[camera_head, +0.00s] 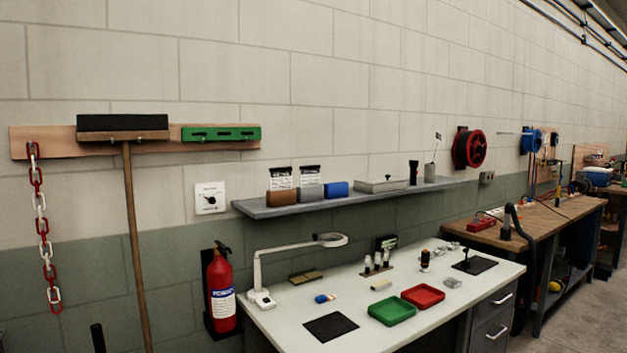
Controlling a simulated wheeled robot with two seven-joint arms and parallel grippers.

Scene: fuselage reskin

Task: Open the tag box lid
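No box in view carries a readable label as the tag box. A flat pale grey box (381,185) with a small dark knob on top lies on the wall shelf (350,200); its top looks closed. Left of it on the shelf are a brown block (282,198), a grey block (310,193) and a blue block (337,189). I cannot tell whether any of these is a box with a lid. Neither of my grippers is in view.
Below stands a white workbench (450,289) with a green tray (392,310), a red tray (422,296), a magnifier lamp (258,270) and small bottles. A fire extinguisher (221,290) and a broom (134,230) are to the left. Floor shows at right.

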